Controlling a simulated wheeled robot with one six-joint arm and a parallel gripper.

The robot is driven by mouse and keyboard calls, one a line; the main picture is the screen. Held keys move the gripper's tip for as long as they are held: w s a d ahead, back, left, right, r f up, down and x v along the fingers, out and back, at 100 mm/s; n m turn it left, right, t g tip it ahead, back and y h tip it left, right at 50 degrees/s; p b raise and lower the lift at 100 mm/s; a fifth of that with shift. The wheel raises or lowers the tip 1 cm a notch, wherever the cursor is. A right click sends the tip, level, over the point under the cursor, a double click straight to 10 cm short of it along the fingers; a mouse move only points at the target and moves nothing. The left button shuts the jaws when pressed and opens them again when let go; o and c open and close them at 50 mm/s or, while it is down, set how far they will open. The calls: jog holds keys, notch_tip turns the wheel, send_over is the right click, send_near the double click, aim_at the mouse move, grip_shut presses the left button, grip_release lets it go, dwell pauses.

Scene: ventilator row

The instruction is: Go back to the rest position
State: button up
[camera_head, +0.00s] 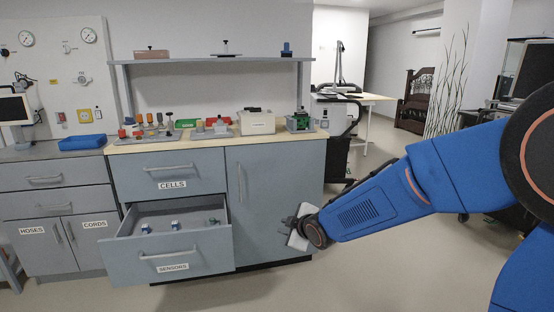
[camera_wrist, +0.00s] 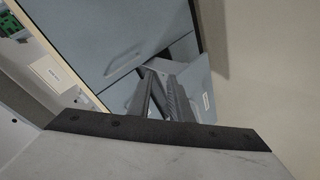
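My gripper (camera_head: 298,228) is in front of the right part of the grey-blue cabinet in the head view, right of the open SENSORS drawer (camera_head: 165,249). In the wrist view, the two dark fingers of my gripper (camera_wrist: 159,78) stand with a narrow gap between them, and nothing shows held there. My blue arm reaches in from the right of the head view. The drawer is pulled out, with several small items (camera_head: 175,225) lying inside. The wrist view shows the drawer partly, behind the fingers.
The CELLS drawer (camera_head: 172,170) above is closed, and the tall cabinet door (camera_head: 265,190) looks closed. The countertop (camera_head: 215,138) bears several devices, including a green unit (camera_head: 299,122). A cart (camera_head: 340,110) stands behind the cabinet. The floor (camera_head: 380,260) below my arm is clear.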

jog(key=s+d+r+m+g+h, duration=0.1)
jog(key=s+d+r+m+h, duration=0.2)
jog(key=s+d, duration=0.5)
jog(key=s+d+r+m+g+h, duration=0.1)
jog(key=s+d+r+m, duration=0.1)
jog(key=s+d+m, duration=0.6)
jog(key=s+d+m+g, duration=0.1)
jog(key=s+d, duration=0.2)
jog(key=s, duration=0.4)
jog(key=s+d+m+g, duration=0.1)
jog(key=s+d+m, duration=0.1)
jog(key=s, duration=0.6)
jog(key=s+d+f+m+g+h, duration=0.1)
jog(key=s+d+m, duration=0.1)
jog(key=s+d, duration=0.3)
jog(key=shift+s+g, duration=0.3)
jog(key=shift+s, duration=0.85)
jog(key=shift+w, duration=0.1)
